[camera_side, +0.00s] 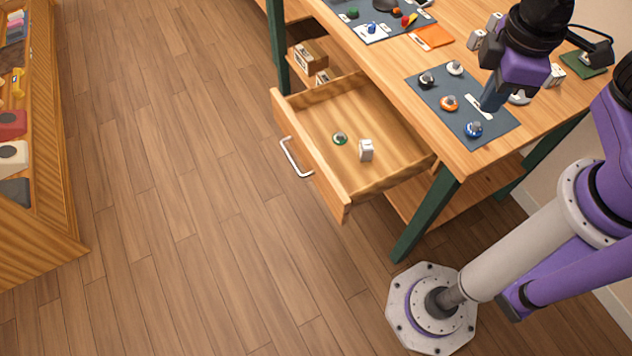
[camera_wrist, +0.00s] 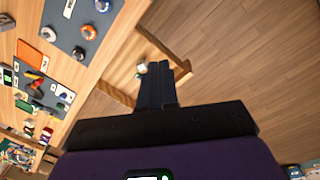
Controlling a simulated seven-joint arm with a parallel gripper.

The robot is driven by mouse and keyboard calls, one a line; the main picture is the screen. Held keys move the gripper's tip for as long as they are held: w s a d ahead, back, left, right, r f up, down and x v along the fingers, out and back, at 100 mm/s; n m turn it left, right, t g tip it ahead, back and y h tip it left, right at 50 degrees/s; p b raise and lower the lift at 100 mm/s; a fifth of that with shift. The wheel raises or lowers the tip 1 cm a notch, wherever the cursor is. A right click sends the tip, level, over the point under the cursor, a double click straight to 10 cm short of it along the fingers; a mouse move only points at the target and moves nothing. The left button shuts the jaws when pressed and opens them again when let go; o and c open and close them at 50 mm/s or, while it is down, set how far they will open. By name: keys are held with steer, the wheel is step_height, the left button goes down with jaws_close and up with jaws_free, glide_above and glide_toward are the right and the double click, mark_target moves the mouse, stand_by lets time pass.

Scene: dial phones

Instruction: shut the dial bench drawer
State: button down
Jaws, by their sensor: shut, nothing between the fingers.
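The wooden bench drawer (camera_side: 306,160) stands pulled well out from under the bench top in the side view. Its front carries a pale bar handle (camera_side: 295,158). Inside lie a green-rimmed dial (camera_side: 340,138) and a small white block (camera_side: 366,151). My gripper (camera_side: 488,106) is above the bench top, right of the drawer and apart from it, over the near grey mat (camera_side: 455,93). Its dark fingers are together and empty. In the wrist view the gripper (camera_wrist: 159,66) overlaps the drawer (camera_wrist: 182,72) and hides part of its inside.
Several dials sit on the near mat. An orange card (camera_side: 433,36) and another mat (camera_side: 372,22) lie farther along the bench (camera_side: 390,62). A shelf unit (camera_side: 45,190) stands at the left. The floor (camera_side: 190,170) before the drawer is clear.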

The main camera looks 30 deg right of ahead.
steer(key=w+a+f+m+t+h, duration=0.1)
steer(key=w+a+f+m+h, duration=0.3)
steer(key=a, duration=0.6)
steer(key=w+a+f+m+t+y, duration=0.1)
steer(key=w+a+f+m, duration=0.1)
steer(key=w+a+f, duration=0.55)
steer(key=s+a+f+m+t+h, duration=0.15)
steer(key=a+f+m, duration=0.35)
steer(key=a+f, duration=0.8)
glide_toward(323, 188)
step_height(323, 188, down, 3)
steer(key=a, duration=0.3)
steer(key=shift+t+h, duration=0.25)
steer(key=shift+w+d+f, duration=0.1)
steer(key=shift+w+d, duration=0.1)
steer(key=shift+d, duration=0.6)
steer(key=shift+w+d+f, duration=0.15)
steer(key=shift+w+d, duration=0.1)
steer(key=shift+d, duration=0.55)
steer(key=shift+w+d+f, duration=0.1)
steer(key=shift+w+d, duration=0.1)
steer(key=shift+d, duration=0.6)
steer(key=d, duration=2.2)
steer(key=shift+d, duration=0.4)
